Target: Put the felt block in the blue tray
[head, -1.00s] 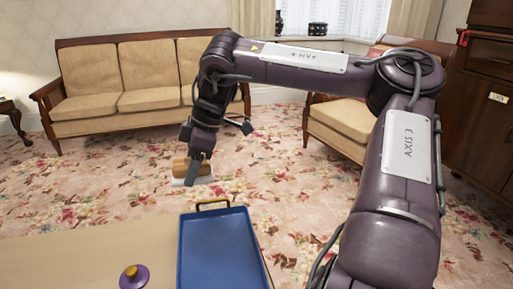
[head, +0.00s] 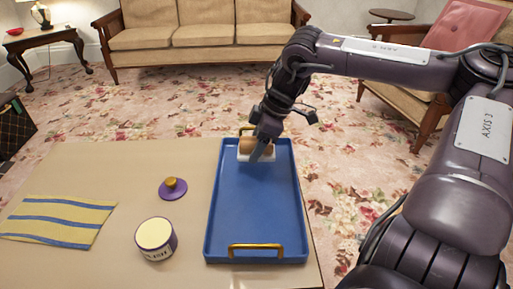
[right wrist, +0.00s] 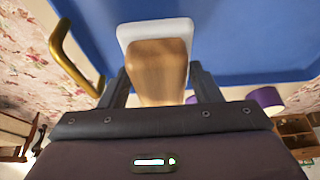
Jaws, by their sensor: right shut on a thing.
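The felt block is a brown wooden block (head: 250,145) with a white felt layer on its underside. My right gripper (head: 262,151) is shut on it, over the far end of the blue tray (head: 255,212). In the right wrist view the block (right wrist: 157,62) sits between the two fingers of my gripper (right wrist: 160,84), with the tray's blue floor (right wrist: 262,38) behind it. Whether the felt touches the tray floor I cannot tell. The tray is otherwise empty. My left gripper is not in view.
The tray has a gold handle (head: 256,248) at its near end and another at its far end. Left of it on the table (head: 80,172) are a purple lid with a gold knob (head: 173,187), a round tin (head: 156,238) and a striped cloth (head: 58,219).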

